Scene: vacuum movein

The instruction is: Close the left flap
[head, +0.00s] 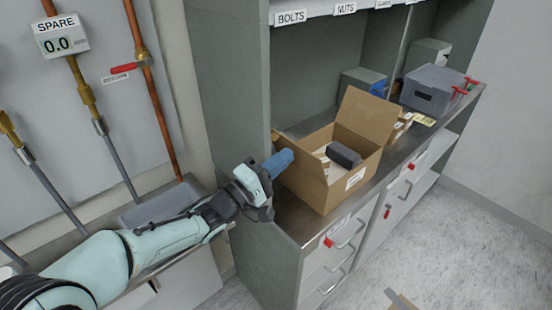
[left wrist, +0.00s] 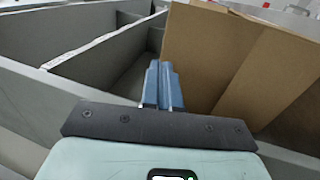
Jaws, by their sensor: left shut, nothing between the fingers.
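An open cardboard box (head: 330,197) stands on the metal counter. Its left flap (head: 306,162) stands up, tilted outward, at the box's left side. Another flap (head: 368,116) stands up at the far right side. A dark grey object (head: 343,155) lies inside the box. My left gripper (head: 282,160) has its blue fingers shut and empty, at the outer side of the left flap. In the left wrist view, the fingers (left wrist: 160,85) are close beside a cardboard panel (left wrist: 212,50) on their right. I cannot tell whether they touch it. My right gripper is not in view.
A grey cabinet side wall (head: 230,80) rises behind the left arm. Drawers (head: 335,255) are below. The floor (head: 460,230) at right is mostly clear.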

